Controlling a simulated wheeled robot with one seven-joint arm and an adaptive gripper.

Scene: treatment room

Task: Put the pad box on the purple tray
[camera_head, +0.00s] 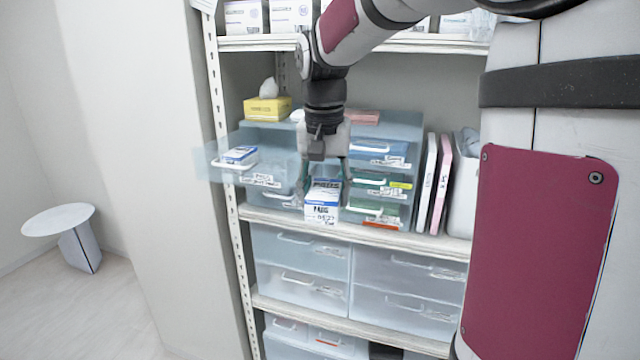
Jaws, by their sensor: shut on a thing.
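A white and blue pad box (322,212), marked "PADS", hangs upright in my gripper (325,182) in front of the shelf's drawer unit. My gripper points down and its fingers are shut on the box's two sides. A second, similar blue and white box (239,155) lies in the pulled-out upper left drawer (262,180), left of my gripper. I see no purple tray in this view.
Small drawer units (385,180) stand behind the held box. Upright binders (434,185) stand to the right, a yellow tissue box (267,109) on top. A white round side table (58,220) stands at far left, its top empty, with clear floor around it.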

